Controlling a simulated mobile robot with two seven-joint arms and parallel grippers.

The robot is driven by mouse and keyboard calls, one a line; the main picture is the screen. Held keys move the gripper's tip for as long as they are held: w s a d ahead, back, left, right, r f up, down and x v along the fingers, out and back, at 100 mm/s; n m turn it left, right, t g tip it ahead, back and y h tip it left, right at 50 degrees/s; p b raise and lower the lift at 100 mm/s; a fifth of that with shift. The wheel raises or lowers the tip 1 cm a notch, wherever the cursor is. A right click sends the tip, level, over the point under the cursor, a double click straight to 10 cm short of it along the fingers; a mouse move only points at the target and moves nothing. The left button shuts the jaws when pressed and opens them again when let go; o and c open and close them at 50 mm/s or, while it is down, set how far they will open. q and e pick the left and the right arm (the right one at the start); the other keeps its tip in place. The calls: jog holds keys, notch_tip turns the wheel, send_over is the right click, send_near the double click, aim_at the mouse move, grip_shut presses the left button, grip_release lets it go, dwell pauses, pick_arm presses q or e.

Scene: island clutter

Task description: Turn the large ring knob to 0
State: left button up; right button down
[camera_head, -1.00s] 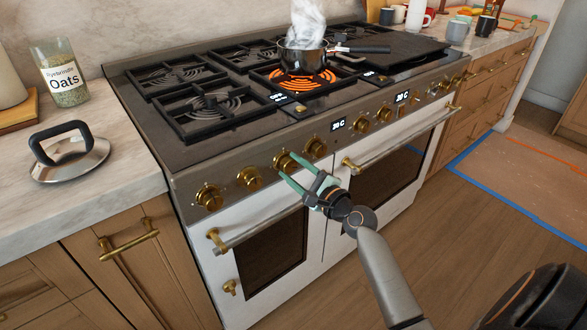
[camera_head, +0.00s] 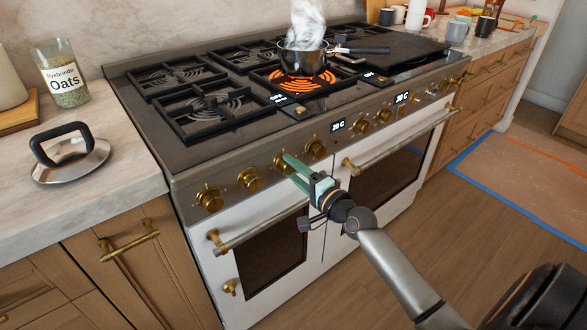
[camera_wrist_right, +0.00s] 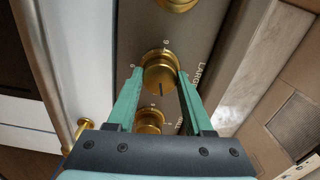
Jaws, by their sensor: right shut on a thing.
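The large ring knob (camera_head: 281,163) is a brass knob on the stove's front panel, third from the left. In the right wrist view the knob (camera_wrist_right: 161,72) sits between the two green fingers, beside lettering that begins "LARG". A dark pointer line on it points down in that view. A mark like a 0 shows at its left and another numeral above. My right gripper (camera_head: 290,168) is shut on the knob, one finger on each side, and in the head view it partly hides the knob. My left gripper is not in view.
A steaming pot (camera_head: 302,58) stands on a glowing orange burner. Other brass knobs (camera_head: 249,179) flank the held one. Oven door handles (camera_head: 262,229) stick out below. A lid (camera_head: 70,158) and an oats jar (camera_head: 66,75) stand on the left counter. The floor in front is clear.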

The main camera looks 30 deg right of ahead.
jog(key=n+p, duration=0.1)
jog(key=n, duration=0.3)
jog(key=shift+n, duration=0.3)
jog(key=n+p, duration=0.4)
jog(key=n, duration=0.2)
jog(key=shift+r, duration=0.1)
jog(key=shift+n+p, duration=0.5)
jog(key=shift+n, duration=1)
jog(key=shift+n+p, duration=0.3)
jog(key=shift+n, duration=0.1)
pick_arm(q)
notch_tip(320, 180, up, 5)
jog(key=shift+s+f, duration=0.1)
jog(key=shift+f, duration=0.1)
